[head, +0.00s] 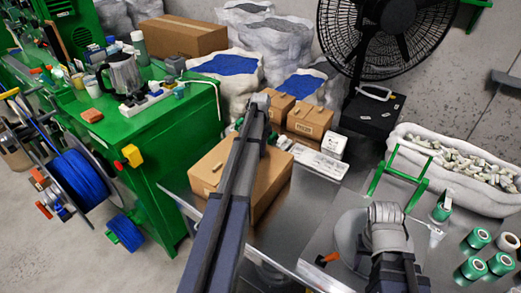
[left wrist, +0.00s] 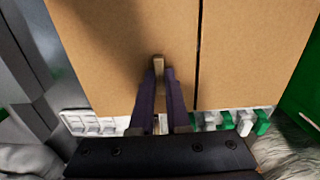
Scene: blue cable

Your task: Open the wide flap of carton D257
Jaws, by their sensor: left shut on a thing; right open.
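A large brown carton (head: 270,178) stands on the steel table, partly covered by my left arm. Its top looks closed, and a small tan tab (head: 217,167) shows at its left. No number is readable on it. In the left wrist view, brown cardboard (left wrist: 105,45) with a dark seam fills the middle. My left gripper (left wrist: 159,78) is shut on a small tan tab (left wrist: 158,62) against that cardboard. Its fingers are hidden in the head view. My right arm's end (head: 388,218) is over the right of the table, away from the carton; its fingers are not clear.
Smaller cartons (head: 306,121) and a white tray (head: 319,162) lie behind the large carton. A green workbench (head: 150,150) is close on the left. Green-and-white spools (head: 470,269) stand at the right. A black fan (head: 388,40) stands at the back.

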